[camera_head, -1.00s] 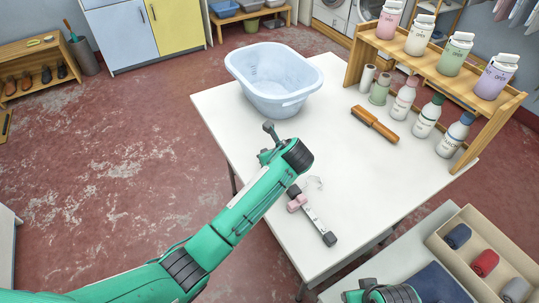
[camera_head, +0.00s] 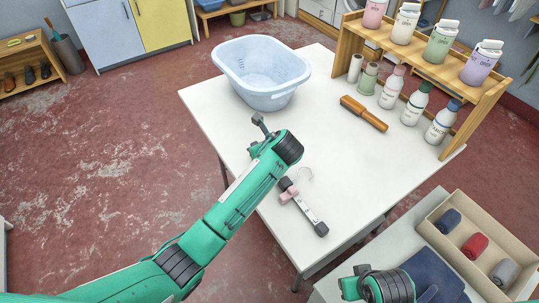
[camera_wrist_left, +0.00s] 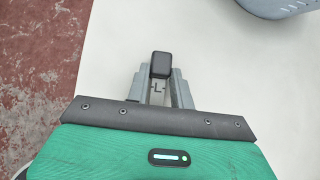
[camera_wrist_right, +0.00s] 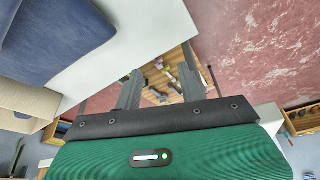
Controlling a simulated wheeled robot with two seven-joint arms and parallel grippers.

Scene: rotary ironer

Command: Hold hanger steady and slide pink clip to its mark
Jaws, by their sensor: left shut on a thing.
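The hanger (camera_head: 308,210) is a grey bar with dark ends, lying across the white table, with a thin pale hook (camera_head: 305,174) beside its middle. The pink clip (camera_head: 289,194) sits on the bar near a dark middle block. My left gripper (camera_wrist_left: 160,74) is shut on the hanger's far end, whose dark tip shows between the fingers. My left forearm hides part of the bar in the head view. My right gripper (camera_wrist_right: 160,84) is open and empty, away from the hanger; its arm shows at the bottom right of the head view. I cannot make out a mark.
A pale blue basin (camera_head: 258,88) stands at the table's far left. A box (camera_head: 452,208) of rolled cloths and a navy cloth (camera_head: 432,270) lie at lower right. The table around the clip is clear.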

